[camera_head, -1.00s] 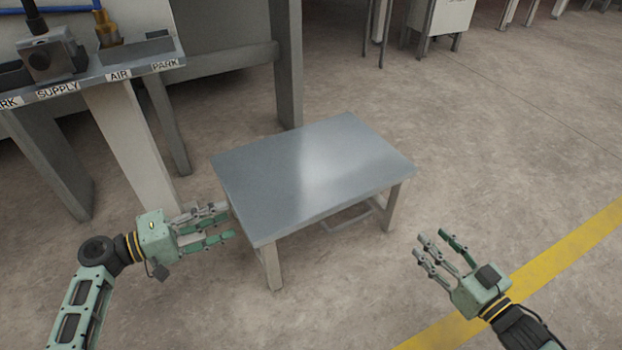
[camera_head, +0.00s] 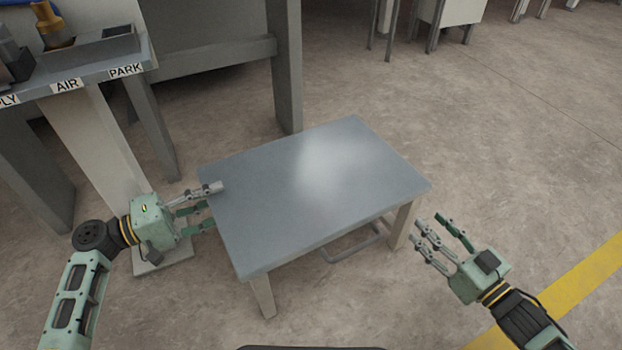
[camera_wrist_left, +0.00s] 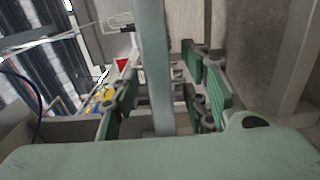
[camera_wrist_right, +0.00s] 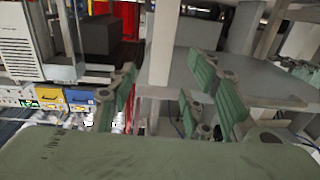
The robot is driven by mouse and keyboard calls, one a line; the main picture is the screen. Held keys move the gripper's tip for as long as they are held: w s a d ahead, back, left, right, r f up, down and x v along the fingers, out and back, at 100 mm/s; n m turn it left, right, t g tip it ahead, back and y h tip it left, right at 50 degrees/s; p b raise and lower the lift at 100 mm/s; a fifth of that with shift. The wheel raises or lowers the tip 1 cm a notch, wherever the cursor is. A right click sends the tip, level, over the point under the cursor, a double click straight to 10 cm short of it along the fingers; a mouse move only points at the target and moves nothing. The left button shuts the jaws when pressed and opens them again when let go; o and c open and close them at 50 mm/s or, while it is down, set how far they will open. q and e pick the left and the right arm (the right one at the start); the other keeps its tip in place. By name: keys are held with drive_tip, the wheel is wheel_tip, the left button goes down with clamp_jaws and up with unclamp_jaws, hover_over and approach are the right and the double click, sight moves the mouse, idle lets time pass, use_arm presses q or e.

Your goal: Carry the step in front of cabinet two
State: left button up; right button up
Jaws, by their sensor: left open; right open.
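The step (camera_head: 320,190) is a low grey metal-topped stand with pale legs, upright on the floor. My left gripper (camera_head: 205,205) is open at the step's left edge, with one finger above the top and others lower beside it. In the left wrist view the top's edge (camera_wrist_left: 153,70) runs between the open fingers; contact is unclear. My right gripper (camera_head: 430,230) is open and empty just off the step's right side, apart from it in the head view. I cannot tell which unit is cabinet two.
A bench (camera_head: 75,85) with AIR and PARK labels stands at the left, its foot close to my left gripper. A grey frame post (camera_head: 285,70) rises behind the step. Floor to the right is clear, crossed by a yellow line (camera_head: 560,295).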

sight(247, 184)
use_arm(q)
drive_tip(key=shift+s, duration=0.1)
use_arm(e)
drive_tip(key=shift+s, duration=0.1)
use_arm(q)
drive_tip(key=shift+d, duration=0.1)
drive_tip(key=shift+x, duration=3.85)
use_arm(e)
drive_tip(key=shift+x, duration=3.9)
use_arm(q)
drive_tip(key=shift+c, duration=0.2)
use_arm(e)
drive_tip(key=shift+c, duration=0.3)
use_arm(q)
clamp_jaws()
use_arm(e)
clamp_jaws()
use_arm(q)
drive_tip(key=shift+r, duration=0.35)
use_arm(e)
drive_tip(key=shift+r, duration=0.35)
